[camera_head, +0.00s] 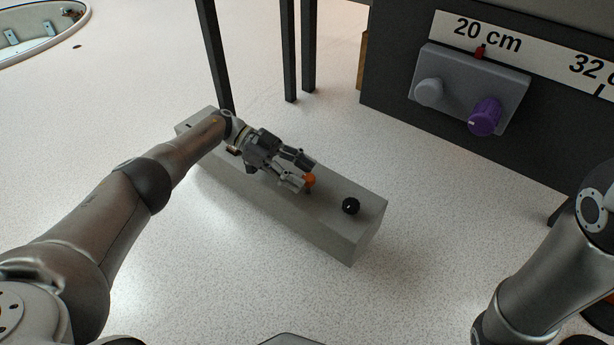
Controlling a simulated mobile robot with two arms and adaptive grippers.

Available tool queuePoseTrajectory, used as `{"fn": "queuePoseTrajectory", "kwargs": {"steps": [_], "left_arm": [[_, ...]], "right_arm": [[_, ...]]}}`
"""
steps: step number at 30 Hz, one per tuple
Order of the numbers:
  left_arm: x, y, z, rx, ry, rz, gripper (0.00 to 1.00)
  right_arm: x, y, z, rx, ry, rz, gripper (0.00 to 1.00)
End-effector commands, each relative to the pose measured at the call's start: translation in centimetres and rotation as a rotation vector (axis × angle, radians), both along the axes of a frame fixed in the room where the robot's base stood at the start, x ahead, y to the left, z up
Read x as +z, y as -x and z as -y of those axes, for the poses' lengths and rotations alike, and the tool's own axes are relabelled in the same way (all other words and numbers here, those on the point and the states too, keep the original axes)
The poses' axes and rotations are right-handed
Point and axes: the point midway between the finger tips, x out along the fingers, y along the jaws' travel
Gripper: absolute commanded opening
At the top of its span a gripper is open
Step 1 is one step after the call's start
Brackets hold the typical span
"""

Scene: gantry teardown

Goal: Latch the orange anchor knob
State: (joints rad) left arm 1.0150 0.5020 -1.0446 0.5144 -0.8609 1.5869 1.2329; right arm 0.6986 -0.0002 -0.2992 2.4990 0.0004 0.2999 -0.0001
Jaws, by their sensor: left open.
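The orange anchor knob (309,180) stands on top of a long grey block (335,223) in the middle of the head view. My left gripper (299,174) is open at the knob, with its fingertips close to the knob's left side. I cannot tell whether a finger touches it. The lower part of the knob is partly hidden by the fingers. My right arm shows at the lower right, but its gripper is out of view.
A black ball knob (351,205) sits on the block right of the orange knob. A dark panel at the upper right carries a grey plate (470,85) with a purple knob (485,117) and a "20 cm" scale (487,37). Dark posts (289,50) stand behind the block. Pale floor surrounds it.

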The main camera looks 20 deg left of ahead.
Motion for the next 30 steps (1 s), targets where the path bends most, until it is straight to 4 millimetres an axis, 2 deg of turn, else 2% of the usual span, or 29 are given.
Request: {"fn": "queuePoseTrajectory", "kwargs": {"steps": [4, 12, 30], "left_arm": [[1.0, -0.4, -2.3, 0.003, -0.001, 0.001, 0.51], [1.7, -0.5, -4.0, 0.0, -0.002, 0.0, 0.51], [1.9, -0.5, -4.4, -0.001, 0.0, 0.001, 0.51]], "right_arm": [[0.0, 0.1, 0.0, 0.0, 0.0, 0.002, 0.58], [0.0, 0.1, 0.0, 0.0, 0.0, 0.002, 0.58], [0.0, 0.1, 0.0, 0.0, 0.0, 0.003, 0.58]]}}
